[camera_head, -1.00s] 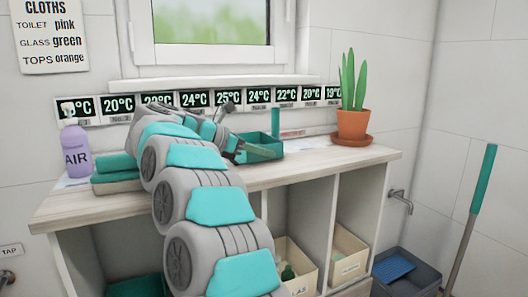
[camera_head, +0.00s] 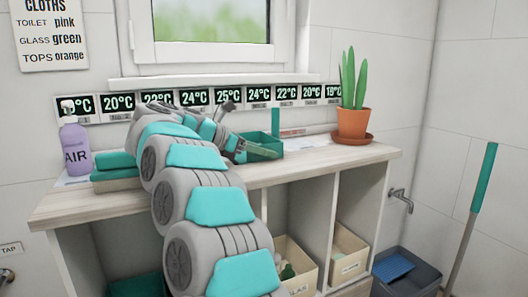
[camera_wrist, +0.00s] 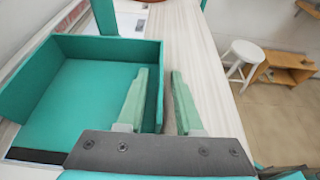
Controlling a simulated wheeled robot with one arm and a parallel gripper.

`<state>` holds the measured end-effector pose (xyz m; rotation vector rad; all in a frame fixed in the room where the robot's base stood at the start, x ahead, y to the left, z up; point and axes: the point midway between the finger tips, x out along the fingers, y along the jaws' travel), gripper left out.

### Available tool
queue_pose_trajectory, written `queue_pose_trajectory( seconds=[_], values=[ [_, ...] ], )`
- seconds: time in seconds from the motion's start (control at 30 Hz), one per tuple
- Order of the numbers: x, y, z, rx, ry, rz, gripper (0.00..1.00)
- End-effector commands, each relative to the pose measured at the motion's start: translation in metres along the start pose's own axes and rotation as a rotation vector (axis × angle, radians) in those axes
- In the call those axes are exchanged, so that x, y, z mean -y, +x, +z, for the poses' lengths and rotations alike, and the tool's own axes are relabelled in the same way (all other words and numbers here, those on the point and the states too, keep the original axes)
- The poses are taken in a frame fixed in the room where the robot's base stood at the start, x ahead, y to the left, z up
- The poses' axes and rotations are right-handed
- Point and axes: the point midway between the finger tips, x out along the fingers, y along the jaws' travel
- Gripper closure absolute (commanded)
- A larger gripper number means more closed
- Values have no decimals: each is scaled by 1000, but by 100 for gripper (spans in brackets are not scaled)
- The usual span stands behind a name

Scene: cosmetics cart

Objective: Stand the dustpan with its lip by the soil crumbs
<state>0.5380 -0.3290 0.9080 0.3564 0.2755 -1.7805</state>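The dustpan is a teal tray (camera_head: 277,146) on the counter, with an upright teal post, seemingly its handle (camera_head: 275,122), at its back. In the wrist view the dustpan (camera_wrist: 75,95) fills the left side, its floor empty. My gripper (camera_wrist: 160,105) is open, its two pale green fingers apart. The dustpan's right side wall appears to lie between them, one finger on the inner side and one outside. I cannot tell whether either finger touches it. In the head view my gripper (camera_head: 262,150) is at the dustpan's front. I cannot make out soil crumbs.
A potted plant (camera_head: 352,124) on a saucer stands right of the dustpan. The wooden counter (camera_head: 330,160) between dustpan and plant holds only paper. A white stool (camera_wrist: 242,52) stands beyond the counter.

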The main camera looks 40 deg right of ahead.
Motion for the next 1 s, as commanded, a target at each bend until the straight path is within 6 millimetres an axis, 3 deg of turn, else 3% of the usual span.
queue_pose_trajectory(
  seconds=[0.17, 0.6, 0.8, 1.0],
  values=[
    [-1, -9, 2, 1, 1, 2, 65],
    [0, -92, 2, 1, 2, 1, 65],
    [-1, -112, 2, 3, 0, 0, 65],
    [0, -120, 3, 0, 2, 0, 65]
  ],
)
